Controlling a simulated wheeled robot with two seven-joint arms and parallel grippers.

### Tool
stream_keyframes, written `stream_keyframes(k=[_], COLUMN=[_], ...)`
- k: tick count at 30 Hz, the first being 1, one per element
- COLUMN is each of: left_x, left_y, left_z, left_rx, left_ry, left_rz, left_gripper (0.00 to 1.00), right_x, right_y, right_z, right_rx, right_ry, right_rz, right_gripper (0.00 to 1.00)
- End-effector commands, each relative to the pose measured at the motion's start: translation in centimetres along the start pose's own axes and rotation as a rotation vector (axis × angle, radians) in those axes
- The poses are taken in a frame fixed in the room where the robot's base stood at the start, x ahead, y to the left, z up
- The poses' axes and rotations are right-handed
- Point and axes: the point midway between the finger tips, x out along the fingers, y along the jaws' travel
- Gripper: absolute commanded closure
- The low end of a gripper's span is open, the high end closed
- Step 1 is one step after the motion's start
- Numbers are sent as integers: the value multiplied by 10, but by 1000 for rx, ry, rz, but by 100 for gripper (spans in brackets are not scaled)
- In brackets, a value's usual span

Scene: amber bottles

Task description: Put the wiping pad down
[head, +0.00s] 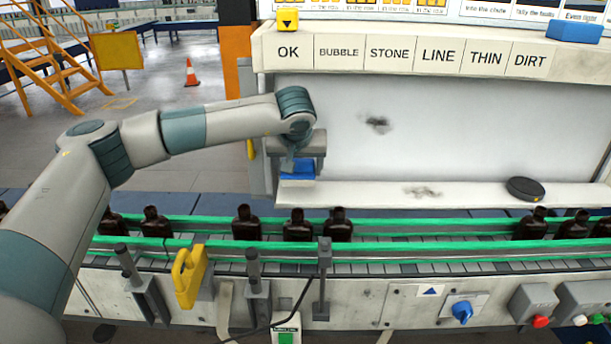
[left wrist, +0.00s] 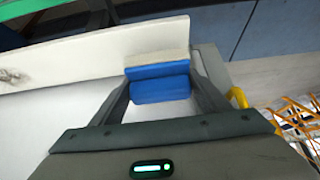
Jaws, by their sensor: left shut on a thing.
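My left gripper (head: 298,158) is shut on the blue wiping pad (head: 297,169), at the left end of the white ledge (head: 370,197) below the white panel. In the left wrist view the pad (left wrist: 160,85) sits between the two fingers, with a pale beige layer along its far side. I cannot tell whether the pad touches the ledge. Dark smudges (head: 377,124) mark the panel and the ledge. My right gripper is not in view.
A black round puck (head: 525,188) lies on the ledge's right part. Several dark bottles (head: 246,224) stand on the conveyor with green rails in front. A blue block (head: 575,31) and a yellow block (head: 287,20) sit on the upper shelf.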

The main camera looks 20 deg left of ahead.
Motion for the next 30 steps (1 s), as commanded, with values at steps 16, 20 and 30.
stream_keyframes(k=[16,20,30], left_x=[28,30,34], left_y=[18,18,18], left_z=[10,11,14], left_rx=[0,0,0], left_ry=[0,1,1], left_rz=[-1,0,0], left_gripper=[66,66,66], right_x=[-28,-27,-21], right_y=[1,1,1], right_z=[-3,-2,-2], right_rx=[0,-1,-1], right_ry=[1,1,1], right_rz=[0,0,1], right_gripper=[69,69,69])
